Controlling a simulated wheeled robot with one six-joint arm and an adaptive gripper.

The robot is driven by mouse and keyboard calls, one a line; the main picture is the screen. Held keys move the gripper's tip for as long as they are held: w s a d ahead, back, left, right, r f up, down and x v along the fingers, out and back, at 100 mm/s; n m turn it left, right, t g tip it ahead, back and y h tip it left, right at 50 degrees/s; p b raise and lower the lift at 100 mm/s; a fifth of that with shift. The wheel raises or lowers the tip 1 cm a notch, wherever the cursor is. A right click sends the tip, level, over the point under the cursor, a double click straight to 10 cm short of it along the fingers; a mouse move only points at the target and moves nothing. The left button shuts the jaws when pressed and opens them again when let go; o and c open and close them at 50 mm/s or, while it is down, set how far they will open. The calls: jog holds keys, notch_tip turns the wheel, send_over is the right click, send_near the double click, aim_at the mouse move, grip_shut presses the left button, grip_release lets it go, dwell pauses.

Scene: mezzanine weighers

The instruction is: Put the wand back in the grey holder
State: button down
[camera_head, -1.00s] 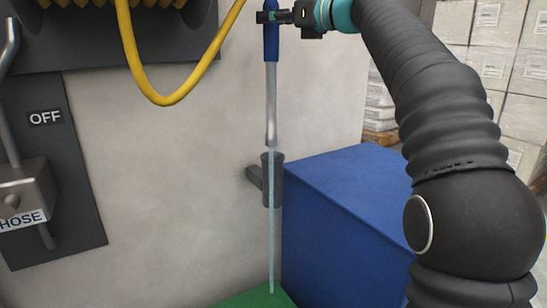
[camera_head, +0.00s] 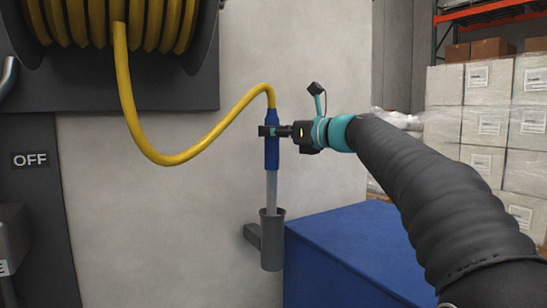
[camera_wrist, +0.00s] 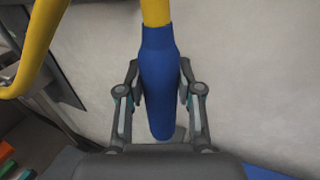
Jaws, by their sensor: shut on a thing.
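The wand has a blue grip (camera_head: 272,152) and a grey metal tube (camera_head: 271,190), and hangs upright. My gripper (camera_head: 270,131) is shut on the blue grip, coming from the right. The grip also shows between the fingers in the wrist view (camera_wrist: 159,85). The grey holder (camera_head: 271,250) is an open cup on a wall bracket, directly below my gripper. The tube runs down into the holder's mouth and its lower end is hidden by the holder's front wall. A gap of bare tube shows between grip and rim.
A yellow hose (camera_head: 165,158) loops from the reel (camera_head: 120,60) to the wand's top. A blue box (camera_head: 350,250) stands right of the holder. A dark panel marked OFF (camera_head: 35,200) is at left. Wrapped cartons (camera_head: 490,120) stand at the back right.

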aim_at(278, 148)
jog(key=shift+f+b, duration=0.75)
jog(key=shift+f, duration=1.2)
jog(key=shift+f, duration=0.15)
jog(key=c, duration=0.8)
grip_release()
jog(key=shift+o, duration=0.2)
jog(key=shift+s+d, duration=0.15)
jog(key=shift+d, duration=0.05)
jog(key=v, duration=1.1)
jog(key=shift+s+d, duration=0.2)
